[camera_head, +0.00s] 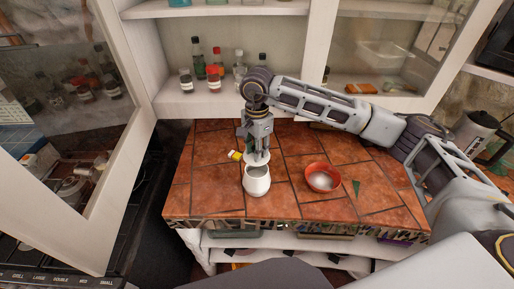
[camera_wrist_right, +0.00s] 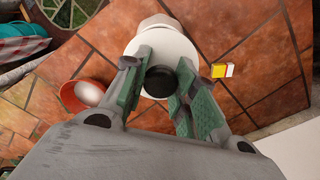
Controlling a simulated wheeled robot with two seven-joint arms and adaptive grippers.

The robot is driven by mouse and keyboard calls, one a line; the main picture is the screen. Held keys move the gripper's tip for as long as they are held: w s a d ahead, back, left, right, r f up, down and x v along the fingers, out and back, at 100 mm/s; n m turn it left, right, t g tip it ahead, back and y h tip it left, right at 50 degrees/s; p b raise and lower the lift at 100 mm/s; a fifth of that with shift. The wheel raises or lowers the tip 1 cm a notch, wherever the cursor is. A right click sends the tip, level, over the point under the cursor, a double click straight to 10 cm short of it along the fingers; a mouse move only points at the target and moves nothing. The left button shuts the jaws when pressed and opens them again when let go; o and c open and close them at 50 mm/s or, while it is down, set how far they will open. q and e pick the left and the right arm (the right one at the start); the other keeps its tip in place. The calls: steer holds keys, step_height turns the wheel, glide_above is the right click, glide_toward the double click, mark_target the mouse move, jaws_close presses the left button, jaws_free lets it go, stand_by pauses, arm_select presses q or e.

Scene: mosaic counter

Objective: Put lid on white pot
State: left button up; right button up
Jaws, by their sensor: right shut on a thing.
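The white pot (camera_head: 257,187) stands upright on the tiled counter, its grey opening partly visible from above. My right gripper (camera_head: 257,150) points down over it, shut on the black knob of the white lid (camera_head: 256,160). The lid is at the back of the pot's mouth, apparently just above the rim; I cannot tell if they touch. In the right wrist view the fingers (camera_wrist_right: 160,88) are on either side of the black knob (camera_wrist_right: 159,81), with the white lid (camera_wrist_right: 148,46) below and part of the pot (camera_wrist_right: 160,21) beyond it. My left gripper is not in view.
A red bowl (camera_head: 322,178) stands right of the pot on the tiled counter (camera_head: 290,208). A small yellow and white item (camera_head: 235,155) lies just left of the lid. Bottles and jars (camera_head: 214,78) stand in the open cabinet behind. The counter's front right is clear.

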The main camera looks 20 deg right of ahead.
steer(key=shift+f+b, duration=0.45)
steer(key=shift+f, duration=1.5)
steer(key=shift+f+b, duration=0.8)
steer(key=shift+b, duration=0.1)
steer(key=shift+b, duration=0.7)
steer(key=shift+f+b, duration=0.5)
steer(key=shift+b, duration=0.55)
stand_by(1.2)
steer(key=o, duration=1.1)
steer(key=shift+o, duration=0.4)
